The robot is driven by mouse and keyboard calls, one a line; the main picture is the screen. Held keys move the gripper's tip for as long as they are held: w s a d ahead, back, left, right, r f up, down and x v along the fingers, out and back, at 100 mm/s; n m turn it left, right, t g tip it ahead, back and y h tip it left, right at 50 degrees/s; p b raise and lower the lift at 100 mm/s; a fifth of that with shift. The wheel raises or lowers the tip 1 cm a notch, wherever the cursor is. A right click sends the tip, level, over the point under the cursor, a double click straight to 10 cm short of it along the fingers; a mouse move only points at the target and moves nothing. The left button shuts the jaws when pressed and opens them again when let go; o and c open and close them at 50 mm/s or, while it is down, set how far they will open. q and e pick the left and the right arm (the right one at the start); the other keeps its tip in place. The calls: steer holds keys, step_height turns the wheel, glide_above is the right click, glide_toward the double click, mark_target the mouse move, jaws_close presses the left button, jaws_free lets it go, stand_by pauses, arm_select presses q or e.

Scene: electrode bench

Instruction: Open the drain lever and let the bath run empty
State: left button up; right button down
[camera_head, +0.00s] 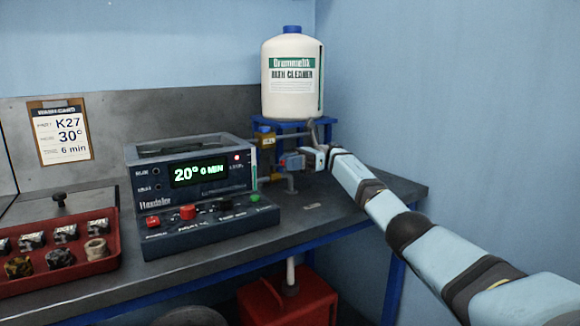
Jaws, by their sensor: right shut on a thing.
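The bath unit (150,172) stands on the bench, a grey box with a lid and a green display reading 20° and 0 MIN. Pipework (292,135) leaves its right side, with a yellow fitting (265,139). The jaws and the lever overlap, so the lever's exact angle is hard to tell. The water inside the bath is hidden. My left gripper is out of view.
A white bath-cleaner bottle (292,85) stands on a blue stand (322,122) behind the pipework. A control panel (212,224) and a red tray (60,278) of small pieces are at the front. A red canister (285,306) sits below, under a white pipe (291,270).

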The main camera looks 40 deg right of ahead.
stand_by(0.4)
steer(key=c, duration=1)
jaws_free()
steer(key=shift+a+f, duration=0.1)
steer(key=shift+c, duration=0.2)
step_height(320, 180, up, 10)
steer(key=p, duration=0.2)
steer(key=shift+f+p, duration=0.15)
steer(key=shift+p, duration=0.2)
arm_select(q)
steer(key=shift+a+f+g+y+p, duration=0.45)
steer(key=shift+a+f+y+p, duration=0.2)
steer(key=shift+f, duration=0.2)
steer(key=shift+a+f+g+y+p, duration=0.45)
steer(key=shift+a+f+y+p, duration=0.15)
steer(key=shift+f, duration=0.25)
arm_select(e)
step_height(320, 180, up, 10)
steer(key=shift+r, duration=0.2)
